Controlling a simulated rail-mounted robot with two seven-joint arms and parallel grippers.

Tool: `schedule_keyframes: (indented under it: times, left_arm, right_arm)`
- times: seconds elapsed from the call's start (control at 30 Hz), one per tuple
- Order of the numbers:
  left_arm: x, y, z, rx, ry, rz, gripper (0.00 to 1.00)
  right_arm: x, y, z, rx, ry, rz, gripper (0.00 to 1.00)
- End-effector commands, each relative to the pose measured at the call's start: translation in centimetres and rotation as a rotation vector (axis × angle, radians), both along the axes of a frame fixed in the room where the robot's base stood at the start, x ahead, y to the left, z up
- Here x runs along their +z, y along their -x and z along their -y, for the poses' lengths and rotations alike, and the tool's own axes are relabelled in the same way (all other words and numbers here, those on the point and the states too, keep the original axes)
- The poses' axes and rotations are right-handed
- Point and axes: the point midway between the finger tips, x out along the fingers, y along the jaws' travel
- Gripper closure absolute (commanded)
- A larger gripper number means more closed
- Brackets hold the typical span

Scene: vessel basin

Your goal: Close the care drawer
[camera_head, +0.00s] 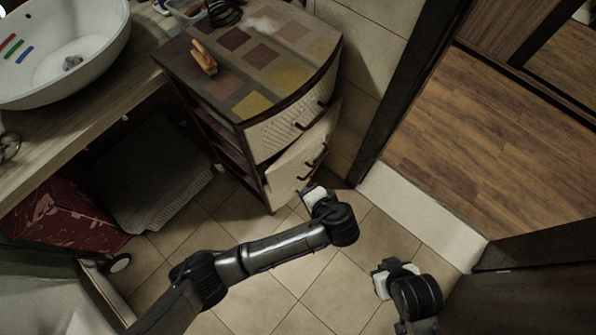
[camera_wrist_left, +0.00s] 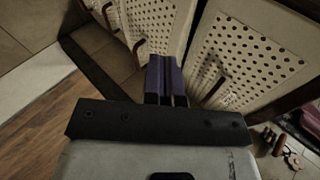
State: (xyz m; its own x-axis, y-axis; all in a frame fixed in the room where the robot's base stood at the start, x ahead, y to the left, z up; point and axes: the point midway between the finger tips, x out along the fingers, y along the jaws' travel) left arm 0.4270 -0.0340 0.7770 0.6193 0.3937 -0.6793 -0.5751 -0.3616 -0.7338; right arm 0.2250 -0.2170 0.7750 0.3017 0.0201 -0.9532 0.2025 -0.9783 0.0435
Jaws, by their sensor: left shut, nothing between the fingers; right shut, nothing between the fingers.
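The drawer cabinet (camera_head: 262,104) has cream perforated fronts with dark red handles. Its upper drawer front (camera_head: 288,128) sits nearly flush. The drawer front below it (camera_head: 291,172) stands out from the cabinet, with a dark gap behind its top edge. I cannot tell from any label which is the care drawer. My left gripper (camera_head: 311,194) is at the lower end of the protruding front. In the left wrist view its shut, empty fingers (camera_wrist_left: 166,68) point between two perforated fronts; contact is unclear. My right gripper (camera_head: 379,279) is shut and empty above the floor, away from the cabinet.
A white basin (camera_head: 92,62) sits on the counter at the left. An orange-handled brush (camera_head: 204,57) lies on the cabinet top. A red patterned box (camera_head: 62,222) and a grey covered bin (camera_head: 150,180) are under the counter. A dark door frame (camera_head: 408,95) stands right of the cabinet.

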Motion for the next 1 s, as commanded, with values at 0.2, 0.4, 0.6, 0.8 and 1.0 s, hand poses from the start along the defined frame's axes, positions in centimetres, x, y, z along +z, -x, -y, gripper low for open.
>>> schedule_keyframes:
  times: [0.2, 0.4, 0.6, 0.8, 1.0]
  left_arm:
    - [-1.1, -1.0, -0.6, 0.001, 0.000, 0.002, 1.00]
    - [-3.6, -3.2, -2.1, 0.001, -0.001, 0.002, 1.00]
    - [-6.2, -5.5, -3.5, 0.001, -0.001, 0.002, 1.00]
    - [-6.9, -7.7, -4.9, 0.001, 0.001, 0.003, 1.00]
    - [-6.8, -9.1, -5.7, -0.001, 0.002, 0.001, 1.00]
  right_arm:
    - [-0.5, 0.0, 0.0, -0.041, -0.012, 0.002, 1.00]
    - [-1.5, -0.1, 0.0, -0.040, -0.011, 0.003, 1.00]
    - [-2.5, -0.1, 0.0, -0.039, -0.011, 0.003, 1.00]
    - [-3.1, 0.0, 0.0, -0.038, -0.011, 0.003, 1.00]
    - [-3.4, 0.0, 0.0, -0.038, -0.010, 0.002, 1.00]
